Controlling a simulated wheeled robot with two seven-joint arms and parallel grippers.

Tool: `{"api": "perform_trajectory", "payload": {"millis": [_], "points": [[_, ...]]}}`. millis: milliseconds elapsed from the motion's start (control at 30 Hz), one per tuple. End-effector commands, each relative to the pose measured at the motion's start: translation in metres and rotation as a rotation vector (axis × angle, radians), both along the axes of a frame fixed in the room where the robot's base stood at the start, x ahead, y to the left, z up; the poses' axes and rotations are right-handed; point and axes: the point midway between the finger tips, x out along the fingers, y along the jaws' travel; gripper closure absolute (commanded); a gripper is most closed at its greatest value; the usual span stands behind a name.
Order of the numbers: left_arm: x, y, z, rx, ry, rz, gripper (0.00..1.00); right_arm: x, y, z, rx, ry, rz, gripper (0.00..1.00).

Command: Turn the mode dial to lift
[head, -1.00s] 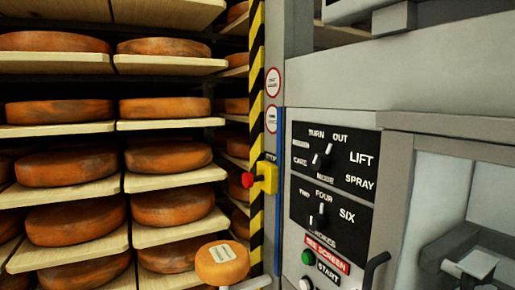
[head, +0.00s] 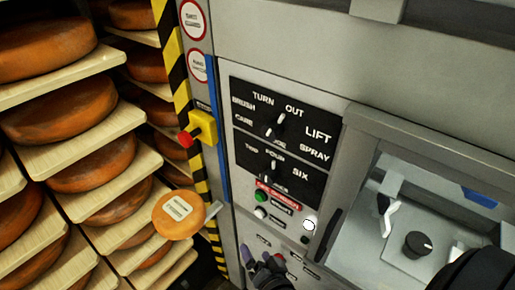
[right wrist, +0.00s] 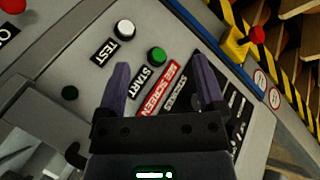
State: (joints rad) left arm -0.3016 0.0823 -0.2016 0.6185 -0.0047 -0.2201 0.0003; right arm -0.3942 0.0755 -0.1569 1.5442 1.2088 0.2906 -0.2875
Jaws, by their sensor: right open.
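The mode dial (head: 275,126) is a dark knob with a white pointer on the upper part of a black panel (head: 236,92). Its pointer leans up and right, toward OUT; the LIFT label (head: 318,134) is to its right. My right gripper (head: 262,258) is open and empty, low in the head view, well below the dial. In the right wrist view its two purple fingers (right wrist: 160,65) stand apart in front of the START and red-label area. There the black panel (right wrist: 238,103) is partly behind one finger, and I cannot make out the mode dial. My left gripper is not in view.
A second dial (head: 274,168) sits just below, its pointer toward FOUR. Green (head: 260,196) and white (head: 260,212) buttons are under it. A dark handle (head: 328,235) stands right of the buttons. A red knob on a yellow box (head: 203,128) and cheese shelves are left.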

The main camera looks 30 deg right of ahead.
Motion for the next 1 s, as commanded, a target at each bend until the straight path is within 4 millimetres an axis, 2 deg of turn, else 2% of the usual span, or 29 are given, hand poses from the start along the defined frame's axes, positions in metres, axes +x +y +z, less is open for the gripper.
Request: {"api": "perform_trajectory", "payload": {"millis": [33,100,200,267,300,400,467,700,833,1000], "points": [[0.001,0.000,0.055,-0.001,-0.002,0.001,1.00,0.010,-0.009,0.087,0.089,-0.091,-0.091,0.13],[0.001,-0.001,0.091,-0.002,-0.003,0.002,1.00,0.017,-0.023,0.163,0.233,-0.194,-0.218,0.13],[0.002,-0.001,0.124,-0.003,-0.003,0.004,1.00,0.017,-0.037,0.234,0.407,-0.279,-0.343,0.13],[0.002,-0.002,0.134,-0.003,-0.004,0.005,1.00,0.016,-0.041,0.256,0.479,-0.304,-0.386,0.13],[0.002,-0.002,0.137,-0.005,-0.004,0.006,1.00,0.016,-0.043,0.264,0.511,-0.312,-0.401,0.13],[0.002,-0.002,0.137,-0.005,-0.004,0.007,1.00,0.020,-0.046,0.269,0.547,-0.321,-0.420,0.13],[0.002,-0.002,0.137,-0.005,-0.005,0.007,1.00,0.028,-0.049,0.266,0.550,-0.321,-0.420,0.13],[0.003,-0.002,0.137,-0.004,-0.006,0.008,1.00,0.081,-0.072,0.256,0.548,-0.321,-0.418,0.13],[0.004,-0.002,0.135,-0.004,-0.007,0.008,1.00,0.098,-0.078,0.252,0.547,-0.319,-0.417,0.13],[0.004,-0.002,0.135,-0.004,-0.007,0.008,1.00,0.105,-0.082,0.251,0.549,-0.319,-0.418,0.13]]}}
